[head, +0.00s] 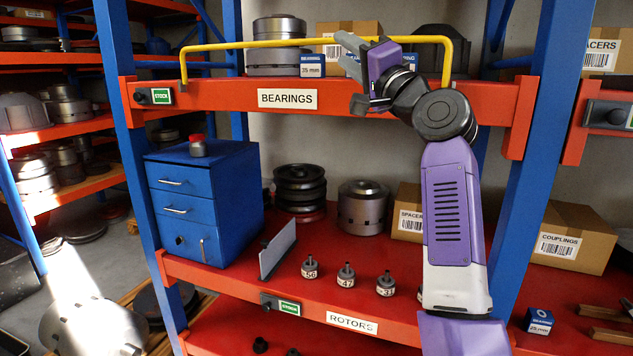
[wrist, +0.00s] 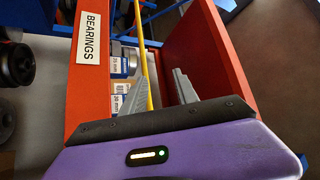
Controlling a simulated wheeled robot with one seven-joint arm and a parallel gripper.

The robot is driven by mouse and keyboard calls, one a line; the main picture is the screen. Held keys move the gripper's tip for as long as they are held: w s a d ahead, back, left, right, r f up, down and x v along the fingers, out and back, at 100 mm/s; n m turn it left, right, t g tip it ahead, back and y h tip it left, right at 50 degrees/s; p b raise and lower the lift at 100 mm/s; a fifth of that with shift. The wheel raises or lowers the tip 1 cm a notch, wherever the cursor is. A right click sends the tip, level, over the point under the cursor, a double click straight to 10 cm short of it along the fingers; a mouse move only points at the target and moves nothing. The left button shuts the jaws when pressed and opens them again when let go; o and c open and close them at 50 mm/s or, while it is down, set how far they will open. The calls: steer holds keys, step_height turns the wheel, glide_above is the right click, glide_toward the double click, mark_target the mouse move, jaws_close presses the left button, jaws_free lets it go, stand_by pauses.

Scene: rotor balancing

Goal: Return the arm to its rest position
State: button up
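My arm (head: 453,205), purple with dark joints, rises from the lower right in the head view and bends left at its top joint. My gripper (head: 354,75) is at shelf-beam height, in front of the upper shelf and right of the BEARINGS label (head: 287,98). Its two fingers are apart, one above the other in the head view, with nothing held. In the wrist view the gripper (wrist: 158,92) also shows two grey fingers spread apart. The yellow rail (wrist: 150,85) shows in the gap beyond them; its distance from the fingers cannot be told.
The yellow rail (head: 240,44) runs along the upper shelf's front, above the orange beam (head: 215,95). Below, the red shelf holds a blue drawer cabinet (head: 230,205), a grey upright plate (head: 278,248), several small numbered parts (head: 346,277) and cartons (head: 572,236). A blue post (head: 530,150) stands right of my arm.

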steer(key=s+d+t+h, duration=0.3)
steer(key=d+t+h, duration=0.1)
steer(key=d, duration=0.1)
steer(key=s+d+f+n+h, duration=0.1)
steer(key=s+d+f+h, duration=0.15)
steer(key=s+f, duration=0.65)
steer(key=s+d+f+n+h+b, duration=0.1)
steer(key=s+d+f+h, duration=0.15)
steer(key=f, duration=1.25)
steer(key=s+d+f+n+h, duration=0.1)
steer(key=s+d+f+h, duration=0.3)
steer(key=f, duration=0.7)
steer(key=s+f+n+g+b, duration=0.1)
steer(key=s+f+g, duration=0.2)
steer(key=s+f, duration=0.4)
steer(key=s+f+n+g+b, duration=0.1)
steer(key=s+f+g, duration=0.2)
steer(key=s, duration=1.9)
steer(key=s+f+n+g+y+b, duration=0.1)
steer(key=s+f+g, duration=0.1)
steer(key=s+f, duration=1.1)
steer(key=shift+s+d+n+g, duration=0.3)
steer(key=shift+s+g, duration=0.1)
steer(key=shift+s, duration=0.45)
